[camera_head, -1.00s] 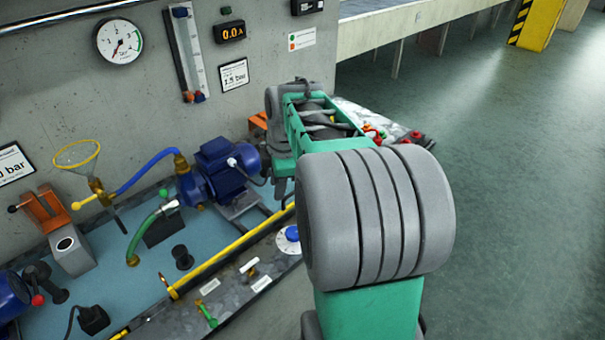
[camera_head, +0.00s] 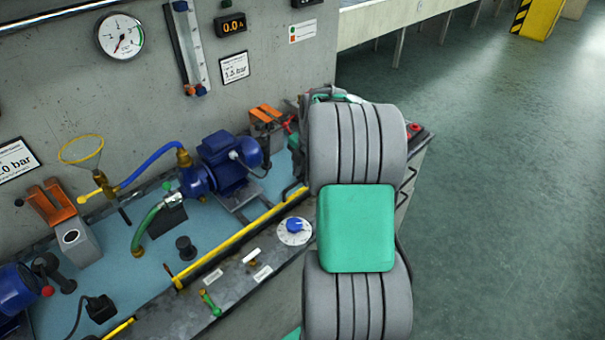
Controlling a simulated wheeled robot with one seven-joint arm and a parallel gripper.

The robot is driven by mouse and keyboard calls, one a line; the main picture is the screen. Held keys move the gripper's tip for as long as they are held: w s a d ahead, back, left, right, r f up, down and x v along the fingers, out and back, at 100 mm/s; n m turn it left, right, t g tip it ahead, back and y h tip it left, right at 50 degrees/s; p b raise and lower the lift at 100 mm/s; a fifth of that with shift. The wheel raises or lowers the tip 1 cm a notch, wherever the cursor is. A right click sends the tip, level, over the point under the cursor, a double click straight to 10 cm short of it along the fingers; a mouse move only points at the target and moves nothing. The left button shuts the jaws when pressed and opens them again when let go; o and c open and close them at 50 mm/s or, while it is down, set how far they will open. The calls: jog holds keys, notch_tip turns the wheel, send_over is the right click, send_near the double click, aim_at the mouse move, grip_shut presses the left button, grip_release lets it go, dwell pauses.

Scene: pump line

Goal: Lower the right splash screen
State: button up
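A yellow bar (camera_head: 232,245) runs along the front edge of the right part of the bench, in front of the blue pump. It looks like an edge of the right splash screen. I cannot make out a clear panel, nor tell whether the screen is raised or lowered. My arm (camera_head: 357,228) fills the middle right of the head view and covers the bench's right end.
A blue pump (camera_head: 225,162) with hoses stands on the bench. A blue knob (camera_head: 294,226) and a green lever (camera_head: 210,303) are on the front ledge. An orange-handled block (camera_head: 267,120) stands near the wall. Open green floor (camera_head: 500,200) lies to the right.

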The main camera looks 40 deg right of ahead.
jog(key=shift+c, duration=0.4)
grip_shut()
dwell(0.9)
